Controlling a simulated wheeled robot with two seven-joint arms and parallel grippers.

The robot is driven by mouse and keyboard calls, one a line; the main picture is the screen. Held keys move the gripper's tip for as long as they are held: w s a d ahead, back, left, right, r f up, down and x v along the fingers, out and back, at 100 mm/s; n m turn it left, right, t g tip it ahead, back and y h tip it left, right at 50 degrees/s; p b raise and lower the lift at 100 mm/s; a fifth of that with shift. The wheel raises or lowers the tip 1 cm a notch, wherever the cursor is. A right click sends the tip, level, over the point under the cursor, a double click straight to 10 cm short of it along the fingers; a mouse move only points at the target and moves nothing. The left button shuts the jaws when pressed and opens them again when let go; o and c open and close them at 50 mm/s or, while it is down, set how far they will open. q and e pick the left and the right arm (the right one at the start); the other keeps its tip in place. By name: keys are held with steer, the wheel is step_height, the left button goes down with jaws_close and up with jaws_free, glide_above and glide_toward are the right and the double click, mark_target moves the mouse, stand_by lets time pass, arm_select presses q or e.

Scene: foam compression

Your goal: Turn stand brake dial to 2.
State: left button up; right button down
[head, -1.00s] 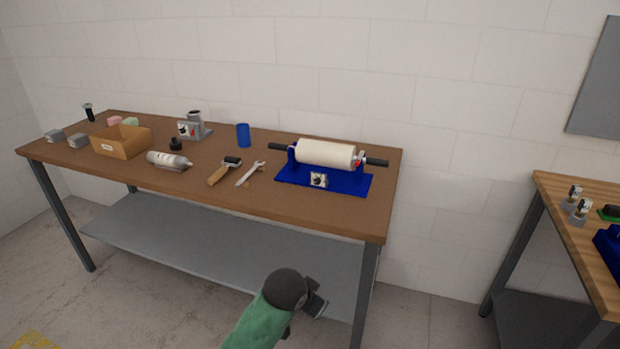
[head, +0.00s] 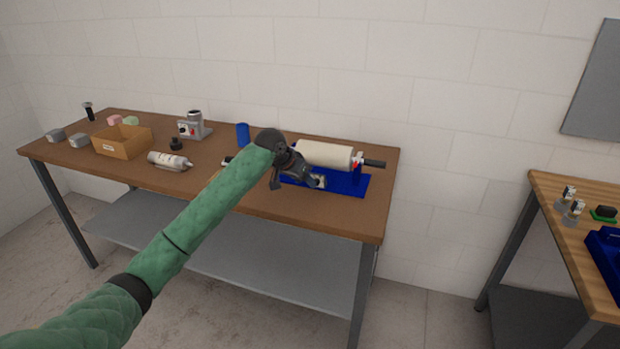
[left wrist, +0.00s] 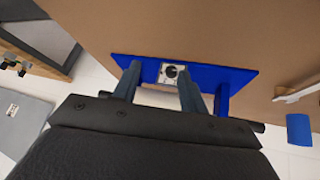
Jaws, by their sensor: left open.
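The blue stand (head: 345,184) holds a cream roller (head: 324,154) at the right of the brown table. In the left wrist view the stand (left wrist: 235,80) shows its brake dial (left wrist: 171,72), a dark knob on a pale plate. The dial's setting is too small to read. My left gripper (head: 318,182) is open at the stand's front, by the dial plate, and partly hides it in the head view. In the left wrist view the dial lies between the two fingers of the gripper (left wrist: 160,80), beyond their tips; I cannot tell whether they touch it.
A wrench (left wrist: 300,92) lies beside the stand. A second table (head: 553,190) is at the right.

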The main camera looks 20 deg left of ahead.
arm_select(q)
steer(key=w+a+n+g+h, duration=0.1)
steer(key=w+a+n+h, duration=0.3)
steer(key=w+a, duration=0.15)
steer(key=shift+n+h, duration=0.3)
steer(key=shift+n, duration=0.6)
steer(key=p+x, duration=0.2)
steer(key=x, duration=0.4)
steer(key=shift+w+d+f+p, duration=0.1)
steer(key=shift+d+f+p, duration=0.1)
steer(key=shift+f+p, duration=0.2)
steer(key=shift+w+d+f, duration=0.15)
steer(key=shift+d+f, duration=0.2)
steer(key=shift+f, duration=0.1)
arm_select(e)
step_height(320, 180, down, 16)
steer(key=s+d+t, duration=0.1)
steer(key=s+d, duration=0.1)
steer(key=s, duration=0.1)
steer(key=shift+d+f, duration=0.25)
arm_select(q)
steer(key=shift+c, duration=0.2)
jaws_close()
arm_select(e)
steer(key=shift+w+r, duration=0.1)
steer(key=shift+w, duration=0.05)
